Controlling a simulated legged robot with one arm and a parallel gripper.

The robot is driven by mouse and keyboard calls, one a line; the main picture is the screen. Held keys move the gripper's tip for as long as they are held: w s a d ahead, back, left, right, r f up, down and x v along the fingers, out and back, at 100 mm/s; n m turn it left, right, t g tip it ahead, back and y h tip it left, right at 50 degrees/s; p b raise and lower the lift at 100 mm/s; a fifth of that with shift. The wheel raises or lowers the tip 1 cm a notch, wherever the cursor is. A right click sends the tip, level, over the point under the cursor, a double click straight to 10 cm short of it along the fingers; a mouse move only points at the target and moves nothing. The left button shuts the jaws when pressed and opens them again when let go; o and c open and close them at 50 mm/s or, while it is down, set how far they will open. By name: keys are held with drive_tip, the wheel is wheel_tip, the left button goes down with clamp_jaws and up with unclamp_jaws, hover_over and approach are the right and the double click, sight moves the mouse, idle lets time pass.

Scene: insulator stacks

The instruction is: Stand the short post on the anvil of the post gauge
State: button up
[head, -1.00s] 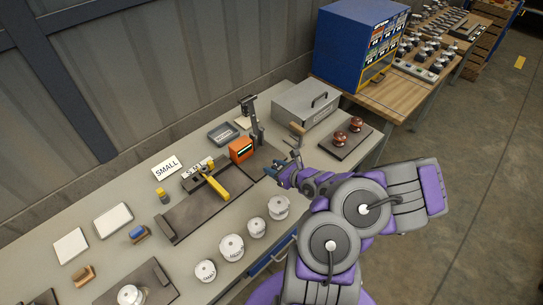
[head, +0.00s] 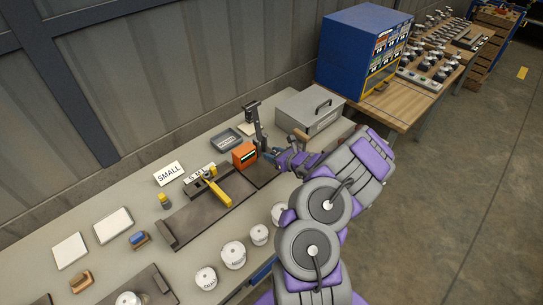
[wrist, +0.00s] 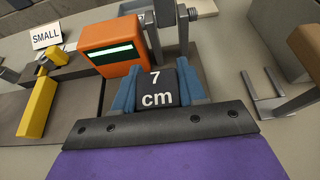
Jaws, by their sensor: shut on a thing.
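My gripper (head: 268,155) has blue fingers and is shut on a dark block marked "7 cm" (wrist: 158,92), which appears to be the short post. The post sits between both fingers in the wrist view. The post gauge stands just beyond, with an orange readout box (head: 244,155) and a dark upright column (head: 259,128). In the wrist view the readout (wrist: 112,45) is left of the post, and metal uprights (wrist: 183,25) rise behind it. The anvil is not clearly visible behind the post and fingers; I cannot tell whether the post touches it.
A yellow-handled gauge (head: 218,193) lies on a dark plate left of the readout, near a "SMALL" card (head: 169,174). Several white insulators (head: 233,255) stand along the front edge. A grey toolbox (head: 310,112) stands at the right, with a wooden handle (wrist: 305,48) near my gripper.

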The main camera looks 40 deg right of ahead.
drive_tip(key=shift+w+d+f, duration=0.1)
drive_tip(key=shift+w+d, duration=0.25)
drive_tip(key=shift+w, duration=0.45)
drive_tip(key=shift+w+d, duration=0.35)
drive_tip(key=shift+w, duration=0.45)
drive_tip(key=shift+f+b, duration=0.45)
drive_tip(key=shift+f, duration=1.3)
drive_tip(key=o, duration=1.2)
